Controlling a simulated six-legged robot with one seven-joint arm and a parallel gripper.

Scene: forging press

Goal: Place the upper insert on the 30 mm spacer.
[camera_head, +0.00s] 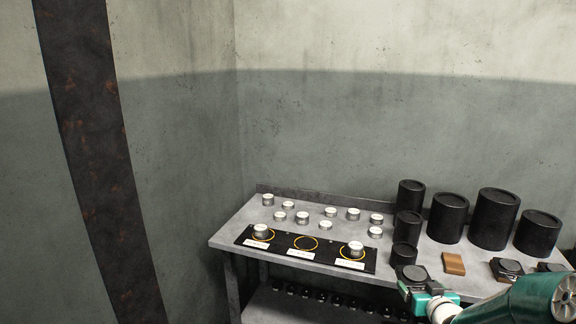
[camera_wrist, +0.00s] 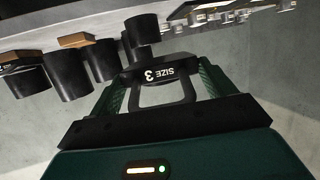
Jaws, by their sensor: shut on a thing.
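My gripper (camera_head: 418,291) is at the lower right of the head view, in front of the bench. In the wrist view my gripper (camera_wrist: 163,92) is shut on a black piece marked SIZE 3 (camera_wrist: 160,73), with its lettering upside down. This held piece (camera_head: 414,272) also shows in the head view as a black round-topped block; I take it to be an insert, but cannot tell if it is the upper one. Short silver cylinders (camera_head: 331,212) stand on the bench. No 30 mm marking is readable, so I cannot tell which thing is the spacer.
A black board (camera_head: 325,248) with three yellow rings lies at the bench's (camera_head: 232,229) front left. Silver cylinders stand on its left and right rings; the middle ring is empty. Black cylinders (camera_head: 494,218), a brown block (camera_head: 453,264) and another black piece (camera_head: 507,269) occupy the right.

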